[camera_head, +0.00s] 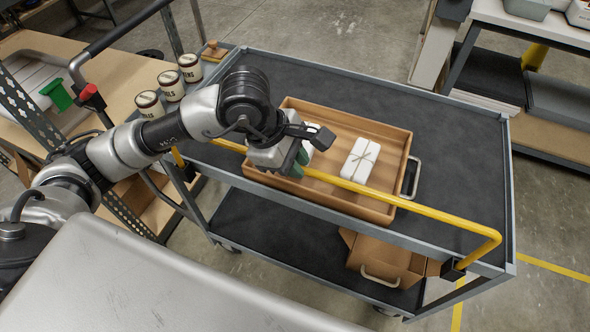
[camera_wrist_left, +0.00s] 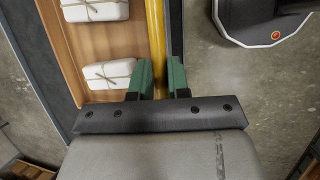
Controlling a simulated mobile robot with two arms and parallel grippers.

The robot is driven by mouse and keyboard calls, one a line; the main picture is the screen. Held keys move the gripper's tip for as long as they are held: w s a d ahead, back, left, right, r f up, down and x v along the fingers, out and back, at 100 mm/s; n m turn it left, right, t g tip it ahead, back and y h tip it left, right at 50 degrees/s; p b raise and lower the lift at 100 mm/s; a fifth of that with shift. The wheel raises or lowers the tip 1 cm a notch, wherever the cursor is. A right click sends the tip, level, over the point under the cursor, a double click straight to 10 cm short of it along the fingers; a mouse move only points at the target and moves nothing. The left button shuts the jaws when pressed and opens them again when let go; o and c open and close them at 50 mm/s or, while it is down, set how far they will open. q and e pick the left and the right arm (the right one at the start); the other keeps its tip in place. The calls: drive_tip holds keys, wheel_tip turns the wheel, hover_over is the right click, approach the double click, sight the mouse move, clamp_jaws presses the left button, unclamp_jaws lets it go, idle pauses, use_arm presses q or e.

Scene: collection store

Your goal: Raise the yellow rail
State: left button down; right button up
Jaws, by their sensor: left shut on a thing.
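The yellow rail (camera_head: 370,192) runs along the near long side of the grey cart (camera_head: 456,126). Its right end bends back down to a dark bracket (camera_head: 453,270) at the cart edge, and the bar passes in front of the tray's near part, above the edge in the picture. My left gripper (camera_head: 300,165) is at the rail's left half, with its green fingers on either side of the bar. In the left wrist view the rail (camera_wrist_left: 156,40) runs between the fingers, and the gripper is shut on it. My right gripper is not in view.
A brown tray (camera_head: 402,152) on the cart holds white tied parcels (camera_head: 360,160), close to my left gripper. Several labelled tins (camera_head: 170,86) stand at the left. The cart's top right is clear.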

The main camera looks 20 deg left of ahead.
use_arm(q)
drive_tip(key=shift+w+r, duration=0.15)
drive_tip(key=shift+r, duration=0.2)
drive_tip(key=c, duration=1.4)
unclamp_jaws()
drive_tip(key=shift+s, duration=0.2)
drive_tip(key=shift+a+r, duration=0.15)
drive_tip(key=shift+r, duration=0.05)
drive_tip(key=b+v, duration=0.1)
drive_tip(key=v, duration=0.9)
drive_tip(key=shift+s+r, duration=0.1)
drive_tip(key=shift+r, duration=0.05)
